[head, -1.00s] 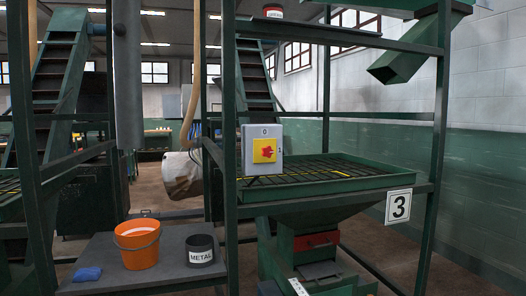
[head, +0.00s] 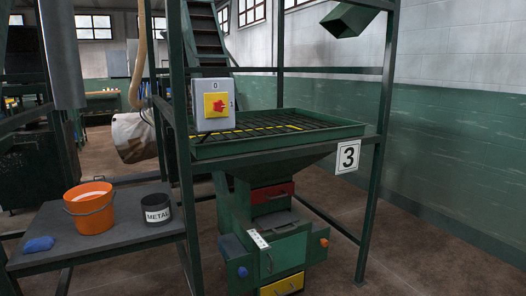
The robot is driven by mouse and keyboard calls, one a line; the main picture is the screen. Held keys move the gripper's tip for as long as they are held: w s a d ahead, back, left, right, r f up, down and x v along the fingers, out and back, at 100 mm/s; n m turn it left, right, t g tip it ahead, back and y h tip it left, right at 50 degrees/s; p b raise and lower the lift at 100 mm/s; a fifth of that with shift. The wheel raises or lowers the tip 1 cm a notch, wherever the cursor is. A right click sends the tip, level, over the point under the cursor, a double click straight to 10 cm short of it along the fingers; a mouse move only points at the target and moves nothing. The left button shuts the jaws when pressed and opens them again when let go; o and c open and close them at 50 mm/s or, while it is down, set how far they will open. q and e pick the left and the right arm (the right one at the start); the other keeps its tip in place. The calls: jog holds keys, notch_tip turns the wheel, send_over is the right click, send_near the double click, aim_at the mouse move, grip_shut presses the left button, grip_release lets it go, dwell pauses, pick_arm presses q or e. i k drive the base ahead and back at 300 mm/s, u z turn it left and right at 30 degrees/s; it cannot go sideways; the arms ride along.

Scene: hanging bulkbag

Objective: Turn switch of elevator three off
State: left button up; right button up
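The switch of elevator three is a grey box (head: 212,104) on the green frame's front left post in the head view. It has a yellow plate (head: 209,113) with a red rotary knob (head: 219,105). A "0" is marked above the plate and a "1" at its right. The knob is small here and I cannot tell for certain which mark it points at. A sign with "3" (head: 347,157) hangs at the frame's right corner. Neither of my grippers is in view.
A green mesh-topped hopper (head: 280,146) stands behind the switch, with a machine (head: 285,250) below it. A grey side table (head: 115,240) at left holds an orange bucket (head: 92,210), a METAL can (head: 157,208) and a blue cloth (head: 38,244). Floor at right is clear.

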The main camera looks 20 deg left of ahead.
aim_at(219, 106)
jog(key=u, duration=2.3)
jog(key=i, duration=1.8)
jog(key=z, duration=2.05)
